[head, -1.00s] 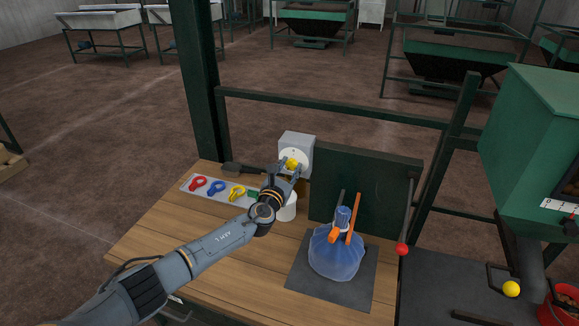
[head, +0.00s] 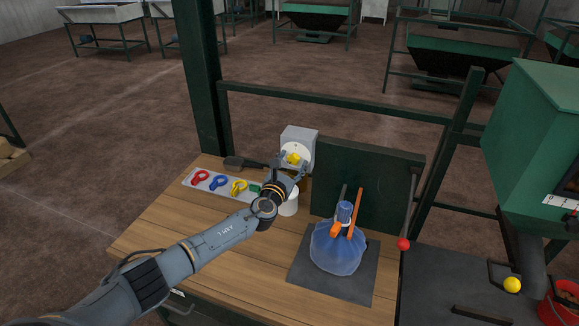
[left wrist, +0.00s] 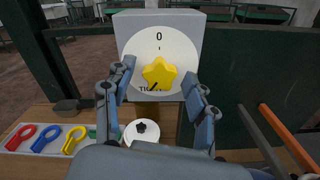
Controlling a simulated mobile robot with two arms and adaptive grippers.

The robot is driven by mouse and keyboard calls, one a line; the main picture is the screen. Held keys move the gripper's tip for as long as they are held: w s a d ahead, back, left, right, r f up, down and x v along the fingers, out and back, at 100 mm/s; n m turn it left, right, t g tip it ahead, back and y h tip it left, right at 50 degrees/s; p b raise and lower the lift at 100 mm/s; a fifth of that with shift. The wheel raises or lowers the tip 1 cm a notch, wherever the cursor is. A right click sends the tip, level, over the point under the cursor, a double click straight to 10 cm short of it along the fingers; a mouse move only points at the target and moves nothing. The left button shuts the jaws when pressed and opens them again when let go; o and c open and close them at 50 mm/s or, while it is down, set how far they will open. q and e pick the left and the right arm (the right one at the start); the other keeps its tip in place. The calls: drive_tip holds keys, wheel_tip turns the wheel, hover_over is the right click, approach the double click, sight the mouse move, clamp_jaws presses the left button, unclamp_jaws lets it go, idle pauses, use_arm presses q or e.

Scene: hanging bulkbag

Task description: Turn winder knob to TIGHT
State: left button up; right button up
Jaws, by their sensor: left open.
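The yellow star-shaped winder knob (head: 294,158) sits on a white round dial on a grey box (head: 301,134) at the back of the bench. In the left wrist view the knob (left wrist: 160,73) is seen from the front. The dial (left wrist: 181,50) shows "0" at the top and a partly covered word starting "TI" at the bottom. A dark pointer mark on the knob points down and left, close to that word. My left gripper (head: 290,167) is open, one finger on each side of the knob, with gaps visible in the wrist view. My right gripper is not in view.
A tray (head: 214,190) with red, blue and yellow clips lies left of my arm. A white round container (head: 289,207) stands below the dial. A tied blue bag (head: 337,250) with orange-handled clamp bars (head: 355,215) is at right. A red-ended lever (head: 403,243) stands beyond it.

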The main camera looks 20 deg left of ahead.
use_arm(q)
drive_tip(key=s, duration=1.2)
drive_tip(key=shift+a, duration=0.2)
